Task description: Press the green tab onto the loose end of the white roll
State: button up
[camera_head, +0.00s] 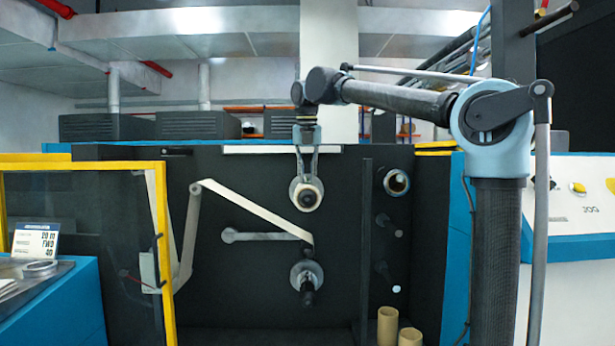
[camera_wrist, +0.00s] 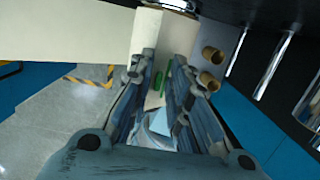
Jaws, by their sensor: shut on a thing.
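The white roll (camera_head: 308,197) sits on a spindle on the dark machine face in the head view. My gripper (camera_head: 307,178) points down from above, its fingertips at the roll's top. In the wrist view the roll's pale surface (camera_wrist: 148,32) shows beyond the fingertips. The green tab (camera_wrist: 159,81) shows between the fingers of my gripper (camera_wrist: 163,62), which is shut on it. White material lies behind the tab; I cannot tell whether the tab touches it. The roll's loose end cannot be made out clearly. The tab cannot be seen in the head view.
A pale web (camera_head: 255,208) runs down from the left toward a lower spindle (camera_head: 307,280). A yellow-framed guard (camera_head: 168,250) stands left. Another roll (camera_head: 396,182) is on the right. Two tan cores (camera_head: 387,325) stand below right; they also show in the wrist view (camera_wrist: 211,55).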

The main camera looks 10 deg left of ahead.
dwell(0.4)
jog(key=o, duration=0.7)
jog(key=shift+o, duration=0.2)
notch_tip(320, 180, up, 12)
jog(key=s, duration=0.1)
jog(key=shift+s+d+f, duration=0.15)
jog(key=shift+s+d, duration=0.05)
jog(key=shift+s, duration=0.05)
